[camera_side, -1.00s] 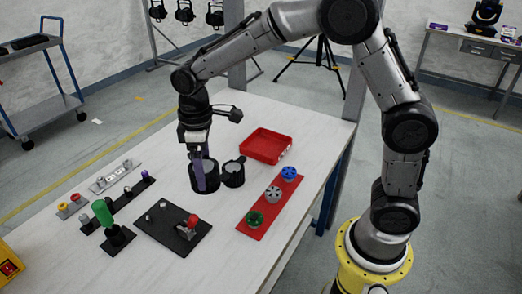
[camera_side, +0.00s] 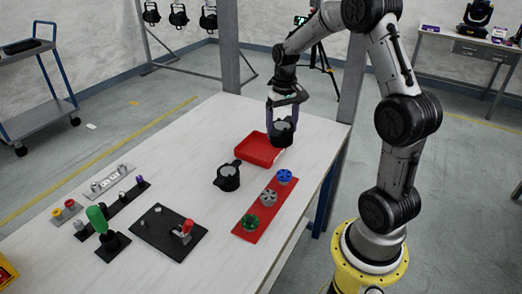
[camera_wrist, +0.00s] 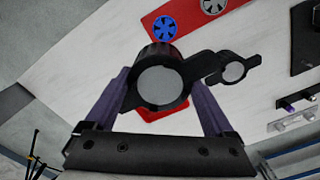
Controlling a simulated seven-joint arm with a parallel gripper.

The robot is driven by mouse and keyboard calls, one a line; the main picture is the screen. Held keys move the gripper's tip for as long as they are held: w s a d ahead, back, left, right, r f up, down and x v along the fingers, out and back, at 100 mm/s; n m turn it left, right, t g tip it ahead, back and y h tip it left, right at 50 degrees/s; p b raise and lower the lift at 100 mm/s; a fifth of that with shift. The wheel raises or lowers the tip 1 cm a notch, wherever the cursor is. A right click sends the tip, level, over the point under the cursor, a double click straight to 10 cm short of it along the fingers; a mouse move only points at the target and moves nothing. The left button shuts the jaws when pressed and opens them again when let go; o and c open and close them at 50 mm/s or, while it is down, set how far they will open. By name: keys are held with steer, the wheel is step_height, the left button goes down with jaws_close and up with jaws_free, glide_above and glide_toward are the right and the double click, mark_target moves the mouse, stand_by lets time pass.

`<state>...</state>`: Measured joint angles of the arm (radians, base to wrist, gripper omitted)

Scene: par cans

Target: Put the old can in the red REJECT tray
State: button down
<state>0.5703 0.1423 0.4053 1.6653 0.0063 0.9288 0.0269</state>
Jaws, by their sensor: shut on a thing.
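My gripper (camera_side: 282,124) is shut on a large black can (camera_side: 283,135) with a pale grey round face, its purple fingers on either side. The held can also shows in the wrist view (camera_wrist: 161,86), between the two fingers. The red tray (camera_side: 250,159) lies on the table at the back right. The held can hangs above the tray's back right part and covers some of it from view. In the wrist view, red parts of the tray (camera_wrist: 151,113) show below the can. Any REJECT marking is too small to read.
A smaller black can (camera_side: 228,178) stands on the table, left of the tray. A red strip (camera_side: 254,229) holds green, grey and blue round pieces in front of the tray. A dark plate (camera_side: 165,240) and several fixtures occupy the left. The table's back left is clear.

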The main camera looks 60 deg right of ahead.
steer(key=w+d+f, duration=0.2)
steer(key=w+f, duration=0.1)
steer(key=w, duration=0.1)
steer(key=w+d+f, duration=0.5)
steer(key=w+f, duration=0.1)
steer(key=w, duration=0.1)
steer(key=shift+w+d+f, duration=0.3)
steer(key=shift+d+f, duration=0.05)
steer(key=shift+f, duration=1.55)
steer(key=shift+f, duration=0.1)
jaws_free()
steer(key=shift+f, duration=0.15)
